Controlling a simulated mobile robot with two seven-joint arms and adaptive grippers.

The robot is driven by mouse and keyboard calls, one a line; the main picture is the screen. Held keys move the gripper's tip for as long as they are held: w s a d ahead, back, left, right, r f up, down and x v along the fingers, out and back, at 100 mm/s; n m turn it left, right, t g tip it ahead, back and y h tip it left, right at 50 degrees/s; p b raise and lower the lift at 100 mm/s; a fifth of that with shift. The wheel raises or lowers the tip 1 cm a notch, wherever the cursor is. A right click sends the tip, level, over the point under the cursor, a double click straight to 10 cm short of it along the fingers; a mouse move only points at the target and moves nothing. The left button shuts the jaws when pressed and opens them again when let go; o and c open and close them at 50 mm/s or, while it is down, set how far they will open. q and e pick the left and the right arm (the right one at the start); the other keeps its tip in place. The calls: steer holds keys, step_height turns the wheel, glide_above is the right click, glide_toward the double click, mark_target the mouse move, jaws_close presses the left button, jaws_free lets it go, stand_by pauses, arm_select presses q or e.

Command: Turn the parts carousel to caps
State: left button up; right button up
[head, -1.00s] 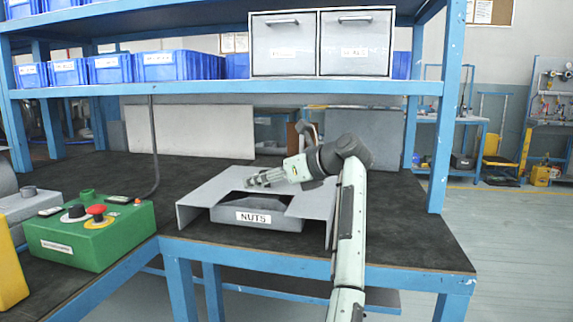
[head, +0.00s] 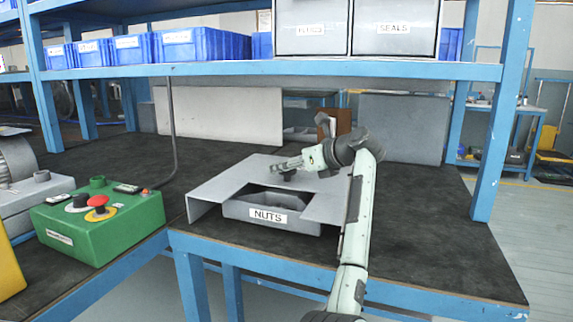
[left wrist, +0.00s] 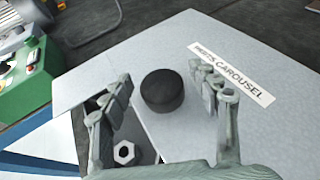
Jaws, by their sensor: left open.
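The parts carousel (head: 235,178) is a grey metal housing on the dark bench top. Its front opening shows a bin labelled NUTS (head: 268,215). The housing also shows in the left wrist view (left wrist: 235,55), with a PARTS CAROUSEL label (left wrist: 232,76). A round black knob (left wrist: 162,90) stands on its top. My left gripper (head: 279,165) is over the housing; in the left wrist view the open fingers (left wrist: 163,82) lie on either side of the knob, with gaps visible. Height above the knob is unclear. A nut (left wrist: 126,153) shows in the opening. My right gripper is out of view.
A green control box (head: 97,222) with a red button (head: 97,202) stands left of the carousel. A shelf with blue bins (head: 187,44) and drawers labelled SEALS (head: 395,28) overhangs the bench. The bench top right of my arm (head: 425,225) is clear.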

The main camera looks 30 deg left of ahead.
arm_select(q)
steer(key=shift+w+a+f, duration=0.1)
steer(key=shift+a, duration=0.1)
steer(key=shift+c, duration=0.3)
jaws_close()
